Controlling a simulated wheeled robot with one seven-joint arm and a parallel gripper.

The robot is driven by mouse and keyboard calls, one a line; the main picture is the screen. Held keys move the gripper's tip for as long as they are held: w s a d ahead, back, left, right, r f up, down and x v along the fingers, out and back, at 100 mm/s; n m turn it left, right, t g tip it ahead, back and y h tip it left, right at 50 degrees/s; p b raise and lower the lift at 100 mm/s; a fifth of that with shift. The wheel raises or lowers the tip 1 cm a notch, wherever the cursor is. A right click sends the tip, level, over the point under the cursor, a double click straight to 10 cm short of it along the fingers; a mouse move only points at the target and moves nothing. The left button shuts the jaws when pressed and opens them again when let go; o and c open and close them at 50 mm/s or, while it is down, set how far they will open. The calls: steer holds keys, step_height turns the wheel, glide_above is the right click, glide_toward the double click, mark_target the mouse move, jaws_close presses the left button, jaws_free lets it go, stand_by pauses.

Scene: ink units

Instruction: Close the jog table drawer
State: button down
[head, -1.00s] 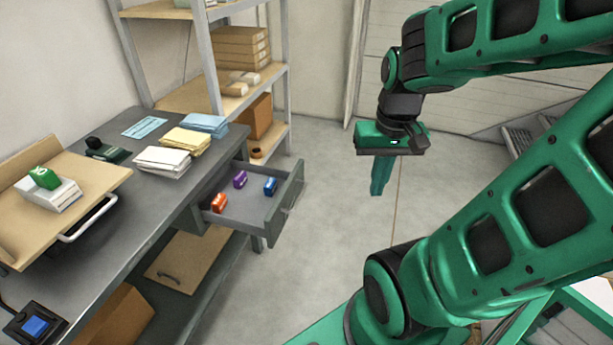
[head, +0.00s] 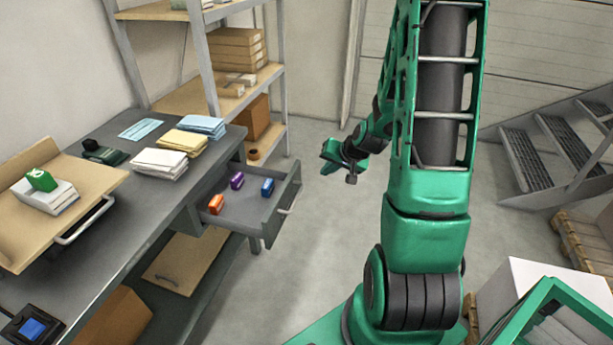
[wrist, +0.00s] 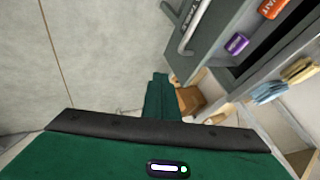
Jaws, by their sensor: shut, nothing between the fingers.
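The jog table drawer (head: 276,222) is pulled out from the right side of the grey table (head: 165,195). It has a bar handle on its front. An orange ink unit (head: 216,204), a purple one (head: 237,181) and a blue one (head: 267,187) lie inside. My gripper (head: 328,163) is to the right of the drawer front, apart from it, with its fingers shut and empty. In the wrist view the green fingers (wrist: 160,98) are together, and the drawer front with its handle (wrist: 194,28) is at the upper right.
Paper stacks (head: 182,144), a stamp and a wooden board (head: 98,176) are on the table. A shelf rack (head: 210,70) stands behind it. The floor (head: 318,225) between drawer and arm is clear. Metal stairs (head: 545,140) and a pallet are at the right.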

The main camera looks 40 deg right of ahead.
glide_toward(299, 179)
step_height(299, 179, down, 4)
steer(key=d, duration=0.3)
steer(key=shift+w+a, duration=1.35)
steer(key=shift+w, duration=0.1)
